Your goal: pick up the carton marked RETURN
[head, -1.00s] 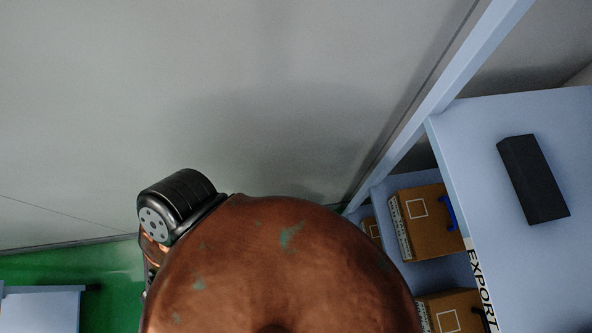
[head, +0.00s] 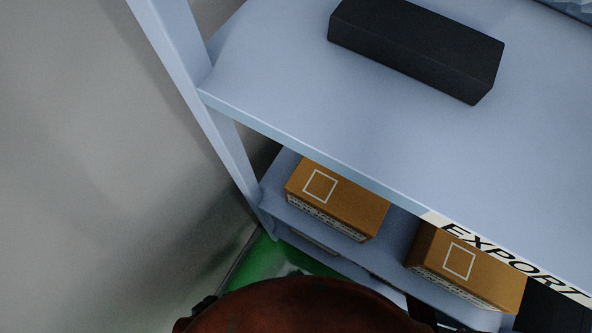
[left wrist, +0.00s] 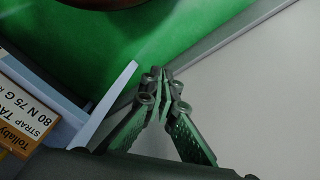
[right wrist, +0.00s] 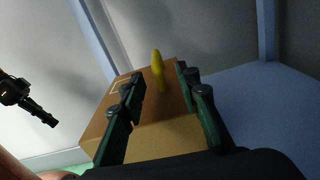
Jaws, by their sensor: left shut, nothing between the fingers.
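No carton shows a readable RETURN mark. In the head view a brown carton (head: 340,198) with a white square outline sits on the lower shelf; a second similar carton (head: 467,268) sits to its right, below the EXPORT label. In the right wrist view a brown carton (right wrist: 148,138) with an upright yellow piece (right wrist: 158,72) lies ahead. My right gripper (right wrist: 160,76) is open, its fingers apart on either side of the yellow piece; contact cannot be told. My left gripper (left wrist: 164,78) is shut and empty, right of a carton with an orange-and-white printed face (left wrist: 22,112).
The pale blue upper shelf (head: 290,85) carries a long black box (head: 415,45); its front edge bears an EXPORT label (head: 505,258). A shelf post (head: 185,75) stands at the left, beside a grey wall (head: 70,150). Green floor (head: 290,262) shows below.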

